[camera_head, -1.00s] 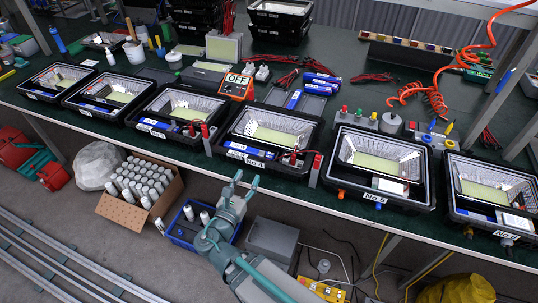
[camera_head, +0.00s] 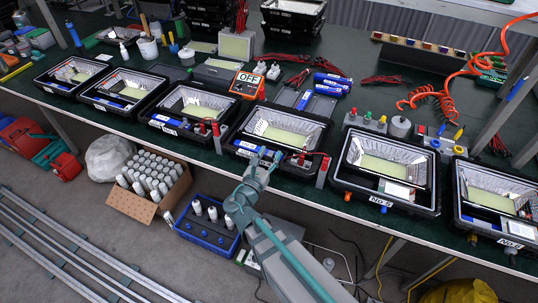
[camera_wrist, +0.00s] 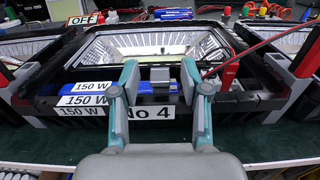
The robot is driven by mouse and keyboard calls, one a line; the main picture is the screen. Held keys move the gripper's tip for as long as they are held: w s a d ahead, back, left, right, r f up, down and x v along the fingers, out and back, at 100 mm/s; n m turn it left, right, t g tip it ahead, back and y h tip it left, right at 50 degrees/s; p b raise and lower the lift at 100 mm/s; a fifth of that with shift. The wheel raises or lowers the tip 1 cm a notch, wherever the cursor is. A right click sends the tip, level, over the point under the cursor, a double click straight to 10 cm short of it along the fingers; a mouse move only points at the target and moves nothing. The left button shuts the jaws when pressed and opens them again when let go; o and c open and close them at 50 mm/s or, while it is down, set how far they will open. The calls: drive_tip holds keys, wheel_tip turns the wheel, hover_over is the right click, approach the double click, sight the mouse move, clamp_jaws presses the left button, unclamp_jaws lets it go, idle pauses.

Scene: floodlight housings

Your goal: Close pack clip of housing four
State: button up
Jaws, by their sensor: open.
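Housing four (camera_head: 283,112) is a black case with a bright reflector and a pale panel, standing near the table's front edge. In the wrist view its front wall carries a "No 4" label (camera_wrist: 150,112). A blue pack (camera_wrist: 125,88) with "150 W" labels lies along the front compartment. A small dark clip-like part (camera_wrist: 160,78) stands over the pack between my fingers; I cannot tell how far it is closed. My gripper (camera_head: 266,157) is open and empty at the housing's front; its fingers (camera_wrist: 159,66) straddle the dark part, with no clear contact.
A red-tipped grey post (camera_wrist: 229,72) stands right of my fingers, with a red lead beside it. Other housings flank this one, including No 5 (camera_head: 388,168) to the right. A multimeter reading OFF (camera_head: 247,82) stands behind. A blue crate (camera_head: 205,232) sits below on the floor.

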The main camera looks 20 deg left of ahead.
clamp_jaws()
drive_tip(key=shift+r+p, duration=0.15)
drive_tip(key=shift+p, duration=0.25)
